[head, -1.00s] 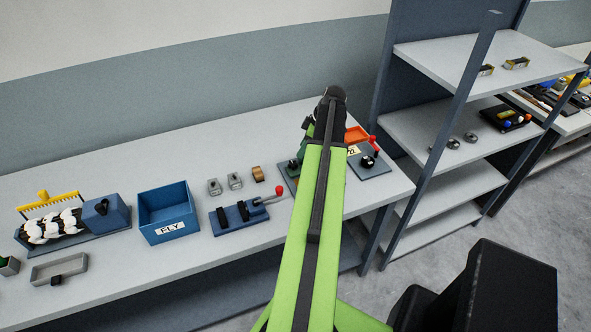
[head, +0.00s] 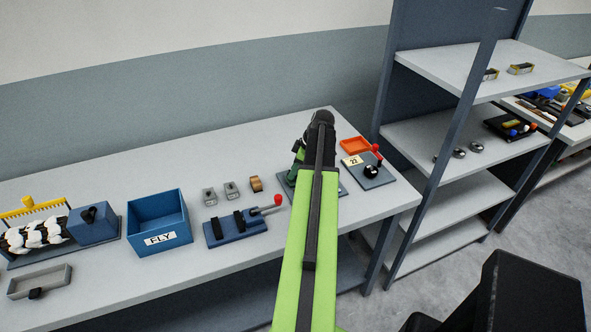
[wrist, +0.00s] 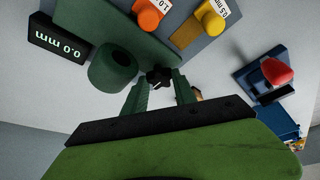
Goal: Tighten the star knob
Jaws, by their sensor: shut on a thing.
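The black star knob (wrist: 158,76) sits beside a dark green device (wrist: 112,68) with a round cylinder, in the wrist view. My gripper (wrist: 160,84) has its two green fingers on either side of the knob, shut on it. The fingers and wrist hide part of the knob. A black readout (wrist: 58,48) next to the device reads 0.0 mm. In the head view my arm covers most of the green device (head: 298,156), and the knob and fingertips cannot be made out.
Orange (wrist: 147,16) and yellow (wrist: 210,18) knobs with mm labels stand close to the device. A blue clamp (head: 234,226) and a blue FLY box (head: 160,220) stand left.

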